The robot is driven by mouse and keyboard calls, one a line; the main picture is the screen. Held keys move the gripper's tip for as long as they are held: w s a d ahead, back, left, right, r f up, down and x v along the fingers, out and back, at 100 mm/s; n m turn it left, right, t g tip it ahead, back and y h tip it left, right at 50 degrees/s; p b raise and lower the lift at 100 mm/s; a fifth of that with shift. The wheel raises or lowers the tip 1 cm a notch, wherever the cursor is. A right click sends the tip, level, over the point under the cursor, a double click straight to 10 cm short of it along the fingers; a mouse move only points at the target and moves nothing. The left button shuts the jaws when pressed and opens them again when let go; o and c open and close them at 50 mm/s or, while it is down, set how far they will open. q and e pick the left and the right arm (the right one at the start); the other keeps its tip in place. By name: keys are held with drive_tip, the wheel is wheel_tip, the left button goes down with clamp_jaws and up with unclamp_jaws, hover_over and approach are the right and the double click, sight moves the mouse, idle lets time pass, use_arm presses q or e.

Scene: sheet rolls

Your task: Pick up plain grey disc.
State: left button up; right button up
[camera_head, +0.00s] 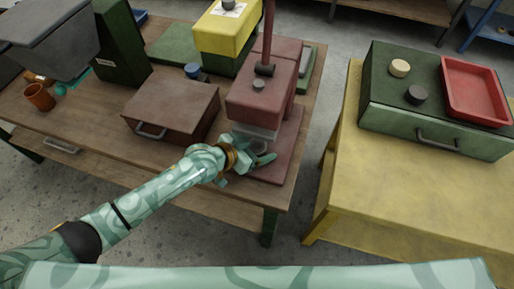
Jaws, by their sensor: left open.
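My left gripper (262,161) reaches in at the foot of the dark red press (258,104), with its fingers open and low over the press's base (288,150). A pale grey round piece (259,147) shows partly under the press head, close to the fingers; the gripper hides part of it, and I cannot tell if they touch. A dark grey disc (416,95) lies flat on the green drawer box (385,112) at the right, far from the gripper. A beige disc (400,68) lies behind it. My right gripper is not in view.
A red tray (476,90) is on the green box, on a yellow table (400,185). A floor gap separates the tables.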

use_arm(q)
drive_tip(key=shift+r, duration=0.1)
drive_tip(key=c, duration=1.2)
drive_tip(key=shift+o, duration=0.2)
